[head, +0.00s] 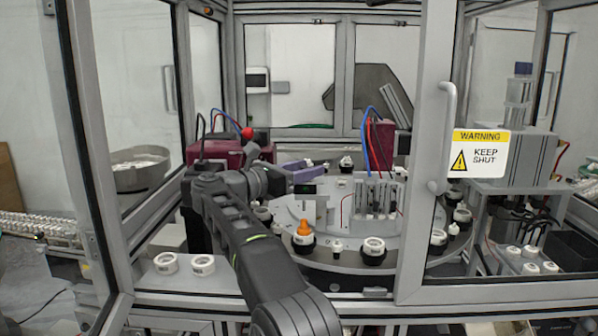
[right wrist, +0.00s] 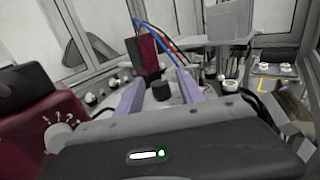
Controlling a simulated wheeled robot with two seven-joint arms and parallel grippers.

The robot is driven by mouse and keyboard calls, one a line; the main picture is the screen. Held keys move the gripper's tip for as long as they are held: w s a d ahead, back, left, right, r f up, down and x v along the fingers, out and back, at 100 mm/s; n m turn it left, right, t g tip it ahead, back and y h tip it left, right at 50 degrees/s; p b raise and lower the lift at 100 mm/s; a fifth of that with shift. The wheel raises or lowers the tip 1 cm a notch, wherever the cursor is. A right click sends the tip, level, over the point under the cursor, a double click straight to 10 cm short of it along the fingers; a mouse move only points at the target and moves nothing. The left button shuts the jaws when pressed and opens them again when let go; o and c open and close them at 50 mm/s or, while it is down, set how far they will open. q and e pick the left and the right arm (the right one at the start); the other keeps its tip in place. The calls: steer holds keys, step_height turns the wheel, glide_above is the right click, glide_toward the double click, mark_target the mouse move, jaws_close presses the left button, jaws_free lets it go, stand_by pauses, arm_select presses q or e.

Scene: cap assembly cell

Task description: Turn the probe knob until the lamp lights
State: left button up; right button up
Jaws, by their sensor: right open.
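A pale round knob (right wrist: 62,138) with dial marks beside it sits on the face of a dark red housing (right wrist: 30,110) at the left of the right wrist view. In the head view, a dark red housing (head: 218,151) stands behind my arm, and its knob is not visible there. A red ball (head: 247,133) shows at its top right; I cannot tell whether it is the lamp or lit. My right gripper (head: 306,168) has purple fingers, open and apart from the knob. In the right wrist view, the fingers (right wrist: 160,88) point away from the knob. My left gripper is out of view.
A round grey table (head: 285,215) with white and black caps and an orange-topped piece (head: 303,232) lies beyond my arm. A second dark red block (head: 383,140) with wires stands right of my gripper. Door frames and a handle (head: 446,135) border the opening.

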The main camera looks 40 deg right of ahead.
steer(key=shift+a+f, duration=0.1)
steer(key=shift+a, duration=0.45)
steer(key=a+b, duration=0.1)
steer(key=a, duration=0.5)
steer(key=shift+s+a+b, duration=0.3)
steer(key=shift+s, duration=0.05)
